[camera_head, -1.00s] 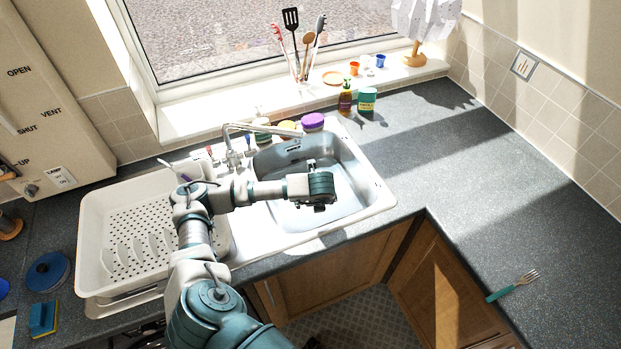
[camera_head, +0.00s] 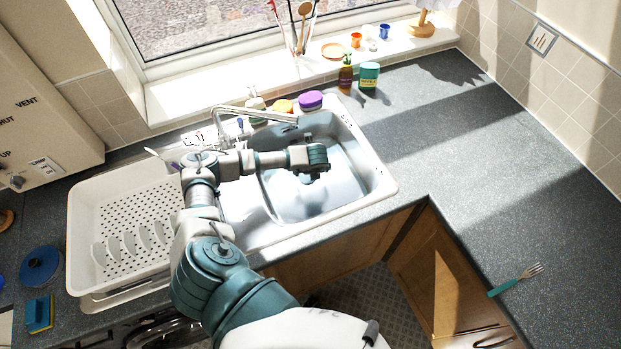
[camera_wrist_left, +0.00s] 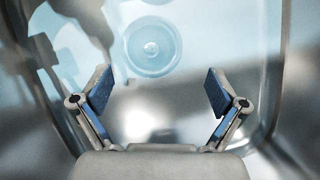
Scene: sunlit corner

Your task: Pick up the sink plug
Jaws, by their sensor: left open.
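The sink plug (camera_wrist_left: 152,47) shows in the left wrist view as a pale blue round disc with a small light knob at its centre, on the floor of the sink basin (camera_head: 345,150). My left gripper (camera_wrist_left: 158,90) is open, its two blue-padded fingers spread apart with nothing between them. The plug is beyond the fingertips, toward the top of that view. In the head view my left gripper (camera_head: 311,176) hangs over the basin, and I cannot make out the plug there. My right gripper is not in view.
The tap (camera_head: 255,112) stands close behind my left arm. A white dish rack (camera_head: 85,225) is on the left. A fork (camera_head: 515,281) lies on the otherwise clear right counter.

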